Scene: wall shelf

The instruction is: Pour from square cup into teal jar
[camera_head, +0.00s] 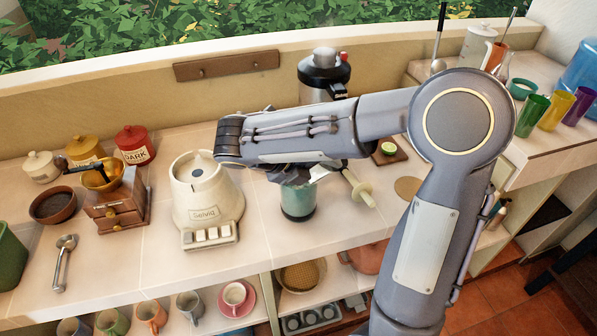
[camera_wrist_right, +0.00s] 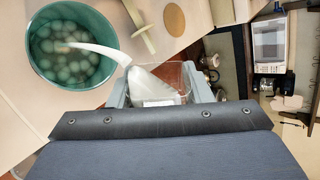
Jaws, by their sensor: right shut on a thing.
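The teal jar (camera_head: 298,202) stands upright on the tiled counter, partly hidden under my right forearm. In the right wrist view the jar (camera_wrist_right: 108,75) is open at the top, with pale round shapes and liquid inside. My right gripper (camera_wrist_right: 160,88) is shut on the clear square cup (camera_wrist_right: 178,72), just beside and above the jar. The cup is tilted toward the jar and holds white liquid. A white stream (camera_wrist_right: 92,47) runs from the cup over the jar's rim into it. In the head view the cup is mostly hidden. My left gripper is not in view.
A cream blender base (camera_head: 208,200) stands left of the jar, with a wooden coffee grinder (camera_head: 118,208) further left. A dark-lidded pot (camera_head: 322,72) is behind my forearm. A pale-handled tool (camera_head: 358,188) lies right of the jar. Coloured cups stand at the far right.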

